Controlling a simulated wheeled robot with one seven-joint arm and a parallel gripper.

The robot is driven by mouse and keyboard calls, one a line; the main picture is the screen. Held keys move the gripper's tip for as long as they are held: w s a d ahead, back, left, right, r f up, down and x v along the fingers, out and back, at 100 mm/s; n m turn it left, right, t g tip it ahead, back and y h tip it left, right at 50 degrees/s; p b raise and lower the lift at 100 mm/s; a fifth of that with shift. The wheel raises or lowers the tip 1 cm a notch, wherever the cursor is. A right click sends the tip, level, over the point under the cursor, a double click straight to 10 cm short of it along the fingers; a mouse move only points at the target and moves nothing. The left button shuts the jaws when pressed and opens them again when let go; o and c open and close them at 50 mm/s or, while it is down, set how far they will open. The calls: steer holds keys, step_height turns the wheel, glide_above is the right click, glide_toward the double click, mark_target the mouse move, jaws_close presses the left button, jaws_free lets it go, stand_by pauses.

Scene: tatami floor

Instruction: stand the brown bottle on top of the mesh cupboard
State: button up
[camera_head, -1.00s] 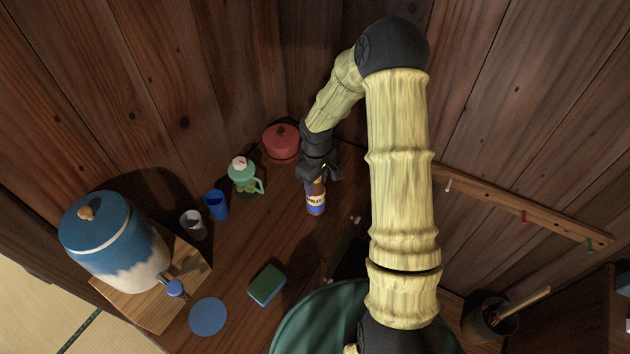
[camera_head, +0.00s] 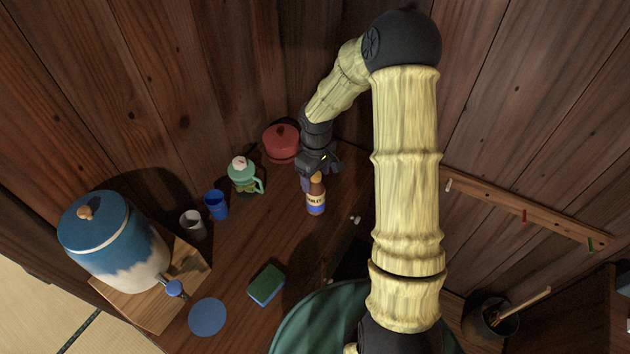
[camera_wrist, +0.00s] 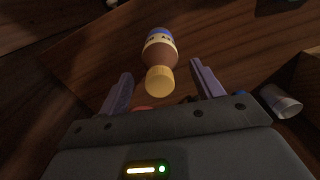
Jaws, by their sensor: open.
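The brown bottle (camera_head: 316,196) stands on the wooden counter, with a tan cap and a label with a blue lower part. It also shows in the wrist view (camera_wrist: 160,58), its cap toward me, between the line of my fingers and just beyond their tips. My gripper (camera_head: 318,178) is at the bottle's upper end in the head view. In the wrist view my gripper (camera_wrist: 162,82) is open, with a finger on either side of the cap and gaps between. I cannot make out the mesh cupboard in these frames.
A red lidded pot (camera_head: 281,141), a green jug (camera_head: 243,176), a blue cup (camera_head: 216,204) and a grey cup (camera_head: 193,224) stand left of the bottle. A sponge (camera_head: 267,285) and a blue disc (camera_head: 207,317) lie nearer. A peg rail (camera_head: 525,209) is on the right wall.

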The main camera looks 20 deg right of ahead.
step_height(320, 180, up, 9)
steer(key=shift+r+b, duration=0.15)
steer(key=shift+b, duration=0.2)
steer(key=shift+s, duration=0.1)
stand_by(0.3)
steer(key=shift+s+a+r, duration=0.1)
steer(key=shift+s, duration=0.2)
steer(key=s+r+m+t, duration=0.2)
steer(key=s+m, duration=0.5)
steer(key=s, duration=0.9)
steer(key=shift+s+r+t, duration=0.25)
steer(key=shift+r+t, duration=0.05)
steer(key=shift+r, duration=0.5)
